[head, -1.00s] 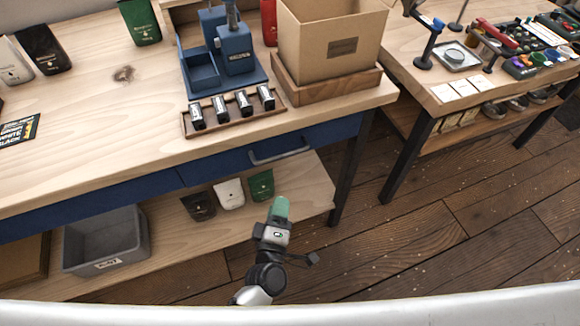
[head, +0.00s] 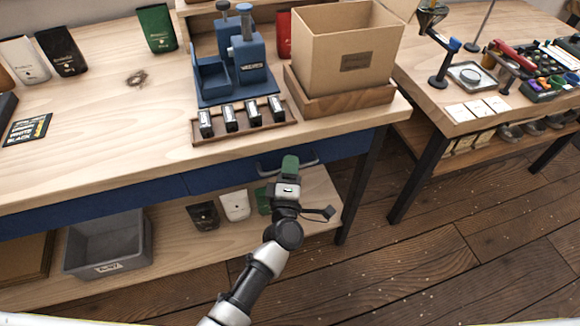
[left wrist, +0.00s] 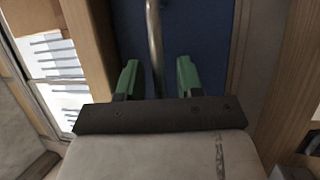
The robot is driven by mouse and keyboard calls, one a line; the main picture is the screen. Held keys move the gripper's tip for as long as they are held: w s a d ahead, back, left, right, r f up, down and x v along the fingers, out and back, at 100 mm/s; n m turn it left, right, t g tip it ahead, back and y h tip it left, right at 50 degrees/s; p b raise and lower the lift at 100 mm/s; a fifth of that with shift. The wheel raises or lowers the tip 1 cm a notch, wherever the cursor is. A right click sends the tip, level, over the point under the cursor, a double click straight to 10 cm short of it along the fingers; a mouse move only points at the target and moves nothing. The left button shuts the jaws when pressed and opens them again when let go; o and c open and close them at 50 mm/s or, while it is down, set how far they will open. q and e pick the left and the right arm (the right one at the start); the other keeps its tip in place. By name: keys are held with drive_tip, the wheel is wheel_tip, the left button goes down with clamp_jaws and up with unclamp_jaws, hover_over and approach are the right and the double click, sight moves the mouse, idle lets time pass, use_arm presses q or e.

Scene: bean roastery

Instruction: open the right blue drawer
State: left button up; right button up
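The right blue drawer (head: 226,174) sits under the front edge of the wooden workbench, and its front looks flush, so it appears closed. Its grey bar handle (head: 311,163) is partly hidden behind my left gripper (head: 290,167) in the head view. In the left wrist view the handle (left wrist: 154,40) runs up the picture in front of the blue drawer front (left wrist: 200,35). My left gripper (left wrist: 158,78) is open there, with one green fingertip on each side of the bar and visible gaps. My right gripper is in neither view.
A cardboard box (head: 345,50), a blue press (head: 238,70) and a wooden tray (head: 215,138) with small canisters stand on the bench above. A lower shelf (head: 170,245) holds a grey bin (head: 108,243) and pouches. Wooden floor is free in front.

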use_arm(q)
clamp_jaws()
idle(0.5)
